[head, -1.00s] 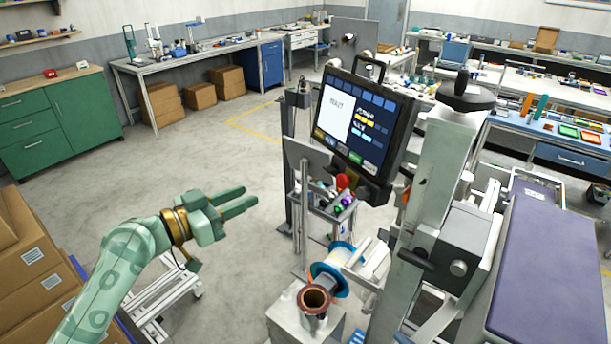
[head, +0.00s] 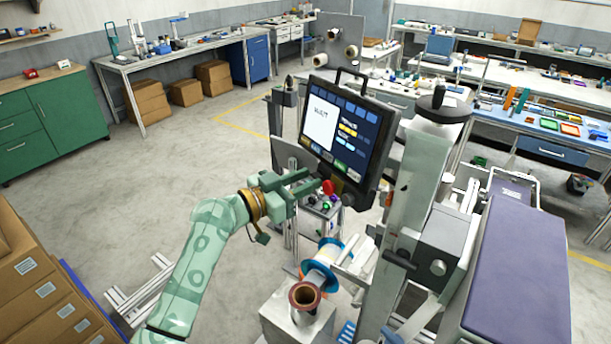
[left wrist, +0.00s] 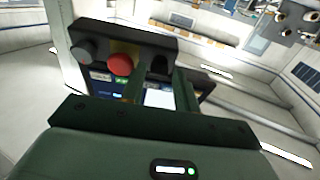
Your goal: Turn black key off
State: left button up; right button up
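The control box (left wrist: 105,38) hangs below the monitor (head: 345,130). In the left wrist view it carries a grey round knob (left wrist: 85,51), a red mushroom button (left wrist: 120,65) and a dark upright piece (left wrist: 160,66) that looks like the black key. My left gripper (head: 314,180) has its fingers at the front of this box, close to the red button. In the left wrist view my left gripper (left wrist: 158,86) is open, its two fingers apart. The dark piece shows between and just beyond them; I cannot tell whether they touch it. My right gripper is not in view.
Below the box are a spool with blue flanges (head: 323,262) and a brown-rimmed reel core (head: 305,296). A grey machine column (head: 412,210) stands to the right. Cardboard boxes (head: 35,290) are at the lower left.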

pick_arm(q)
jog(key=shift+w+d, duration=0.15)
jog(key=shift+d, duration=0.2)
grip_shut()
